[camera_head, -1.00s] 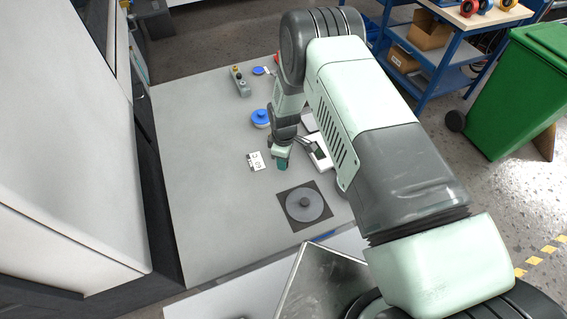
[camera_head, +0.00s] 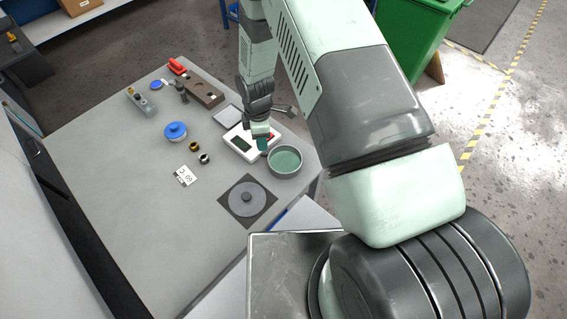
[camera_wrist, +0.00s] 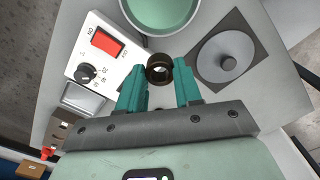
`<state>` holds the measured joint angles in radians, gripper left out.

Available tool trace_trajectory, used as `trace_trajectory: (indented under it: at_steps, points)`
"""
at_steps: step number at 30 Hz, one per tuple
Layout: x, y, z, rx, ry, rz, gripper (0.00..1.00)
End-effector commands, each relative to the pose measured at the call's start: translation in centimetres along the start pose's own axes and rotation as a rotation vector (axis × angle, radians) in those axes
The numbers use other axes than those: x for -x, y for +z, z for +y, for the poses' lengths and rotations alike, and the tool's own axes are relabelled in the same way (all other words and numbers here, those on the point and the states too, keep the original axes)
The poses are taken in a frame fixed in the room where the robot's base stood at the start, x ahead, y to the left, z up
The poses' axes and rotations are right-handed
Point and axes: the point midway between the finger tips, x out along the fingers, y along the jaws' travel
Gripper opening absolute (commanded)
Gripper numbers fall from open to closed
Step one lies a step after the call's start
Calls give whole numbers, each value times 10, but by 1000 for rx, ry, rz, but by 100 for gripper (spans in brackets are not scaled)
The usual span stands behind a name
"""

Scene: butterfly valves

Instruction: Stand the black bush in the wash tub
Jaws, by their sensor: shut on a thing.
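My gripper (camera_head: 262,147) is shut on the black bush (camera_wrist: 159,69), a short dark ring held between the teal fingertips in the wrist view, its open bore showing. In the head view the bush is hidden by the gripper. The wash tub (camera_head: 272,166) is a round grey tub with green inside. It stands just right of and nearer than the gripper in the head view. In the wrist view the tub's rim (camera_wrist: 150,33) is just beyond the bush, which is outside the tub's opening in that picture.
A white box (camera_head: 237,145) with a red switch (camera_wrist: 107,42) and dial stands beside the tub. A brass ring (camera_head: 194,147) and a silvery ring (camera_head: 204,158) lie near a 60 C card (camera_head: 185,176). A disc on a dark square plate (camera_head: 247,198) lies nearer. A blue-lidded pot (camera_head: 175,131) stands left.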

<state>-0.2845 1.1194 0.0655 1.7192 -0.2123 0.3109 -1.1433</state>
Motion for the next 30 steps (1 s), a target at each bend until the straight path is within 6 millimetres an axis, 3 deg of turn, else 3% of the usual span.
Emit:
trace_trajectory:
  at_steps: [1, 3, 8, 15, 30]
  points:
    - [2, 20, -2, -7, -1, 1, 1]
    - [2, 41, -5, -7, -1, 3, 1]
    - [-1, 66, -12, -1, -2, 6, 1]
    - [-42, 69, -13, 1, -4, 5, 1]
    - [-97, 68, -12, 0, -1, 6, 1]
